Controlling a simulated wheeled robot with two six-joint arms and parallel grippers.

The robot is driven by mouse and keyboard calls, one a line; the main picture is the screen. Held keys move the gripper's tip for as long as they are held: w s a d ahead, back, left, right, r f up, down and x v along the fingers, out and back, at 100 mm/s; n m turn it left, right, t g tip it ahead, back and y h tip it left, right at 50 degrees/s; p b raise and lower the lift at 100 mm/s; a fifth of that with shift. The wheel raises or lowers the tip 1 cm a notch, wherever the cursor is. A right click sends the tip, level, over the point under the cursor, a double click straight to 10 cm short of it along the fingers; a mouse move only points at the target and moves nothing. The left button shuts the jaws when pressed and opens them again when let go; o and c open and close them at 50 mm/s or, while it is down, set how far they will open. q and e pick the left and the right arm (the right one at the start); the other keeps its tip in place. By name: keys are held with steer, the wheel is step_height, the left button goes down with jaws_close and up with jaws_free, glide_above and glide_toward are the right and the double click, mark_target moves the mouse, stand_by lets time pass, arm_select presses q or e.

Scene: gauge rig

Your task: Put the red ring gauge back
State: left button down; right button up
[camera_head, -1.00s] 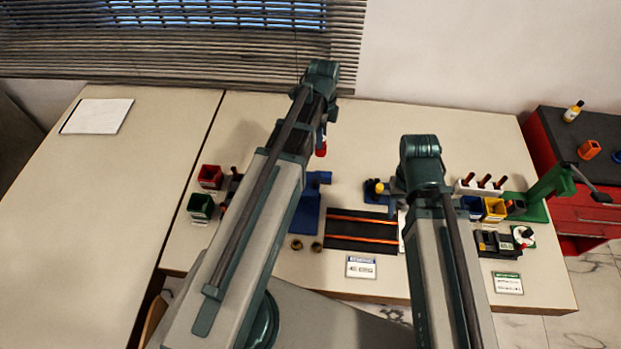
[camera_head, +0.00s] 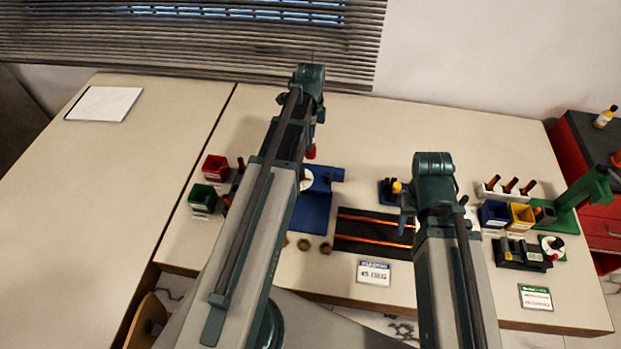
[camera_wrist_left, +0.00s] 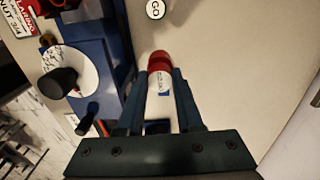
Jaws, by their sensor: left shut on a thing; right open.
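My left gripper (camera_wrist_left: 160,100) is shut on a red-and-white cylindrical piece (camera_wrist_left: 160,72), and the fingers sit on both sides of it. Its red end points away from the gripper and a white printed label shows between the fingers. Whether it is a ring cannot be told from this angle. In the head view its red part (camera_head: 311,151) shows under the left wrist, above the bench. My right gripper (camera_head: 408,218) is open, mostly hidden under its own wrist near the black mat. A white GO disc (camera_wrist_left: 155,9) lies on the bench beyond the held piece.
A blue fixture (camera_head: 312,210) with a white dial stands beside the left arm. Red (camera_head: 215,168) and green (camera_head: 203,197) bins are to its left. Blue and yellow bins (camera_head: 521,216) and a green stand (camera_head: 580,198) are at right. The back of the bench is clear.

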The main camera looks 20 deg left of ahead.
arm_select(q)
step_height(320, 180, down, 10)
steer(key=b, duration=1)
steer(key=shift+f, duration=0.15)
arm_select(e)
step_height(320, 180, down, 10)
steer(key=shift+f, duration=0.1)
arm_select(q)
steer(key=c, duration=0.6)
jaws_free()
steer(key=shift+o, duration=0.2)
